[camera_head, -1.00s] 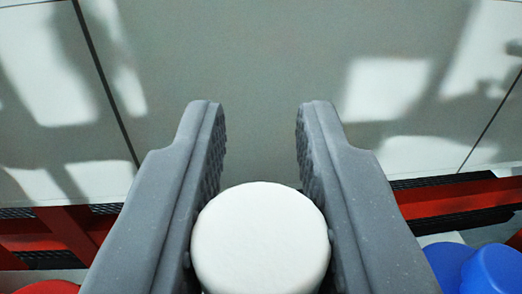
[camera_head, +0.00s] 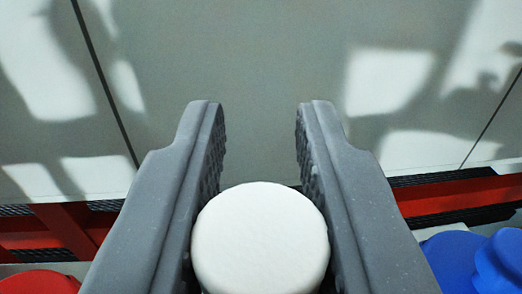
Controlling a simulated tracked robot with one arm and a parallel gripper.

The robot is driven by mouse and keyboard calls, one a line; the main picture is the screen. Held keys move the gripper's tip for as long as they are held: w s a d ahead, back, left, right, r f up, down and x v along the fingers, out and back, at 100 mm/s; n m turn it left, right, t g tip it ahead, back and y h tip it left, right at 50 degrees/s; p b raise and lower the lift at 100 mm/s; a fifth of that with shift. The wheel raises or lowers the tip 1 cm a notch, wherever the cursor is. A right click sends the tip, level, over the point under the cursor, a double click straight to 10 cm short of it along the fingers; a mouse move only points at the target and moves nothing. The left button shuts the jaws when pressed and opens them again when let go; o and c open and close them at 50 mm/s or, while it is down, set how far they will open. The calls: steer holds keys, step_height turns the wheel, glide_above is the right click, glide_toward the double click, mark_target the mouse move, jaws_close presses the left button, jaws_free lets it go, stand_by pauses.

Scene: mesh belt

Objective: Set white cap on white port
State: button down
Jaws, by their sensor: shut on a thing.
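My gripper (camera_head: 261,185) is at the middle of the view, its two grey jaws shut on the white cap (camera_head: 260,240). The cap is round with a smooth flat top and sits between the lower parts of the jaws, its lower edge cut off by the frame. The fingertips reach beyond the cap over the grey floor. The white port is not clearly identifiable; the cap and jaws hide what lies beneath them.
A blue object (camera_head: 455,262) lies at the lower right, beside a white surface. A red object (camera_head: 40,283) is at the lower left. A red frame (camera_head: 455,200) with black mesh strips crosses behind the jaws. Beyond it is open grey floor (camera_head: 260,80).

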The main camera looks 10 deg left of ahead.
steer(key=shift+f, duration=0.55)
steer(key=c, duration=1.2)
jaws_free()
steer(key=shift+o, duration=0.2)
step_height(320, 180, up, 4)
steer(key=shift+s+f, duration=0.1)
steer(key=s+a+r+b, duration=0.1)
steer(key=s+a, duration=0.3)
steer(key=s, duration=1.1)
steer(key=shift+s, duration=0.15)
steer(key=shift+a+r, duration=0.1)
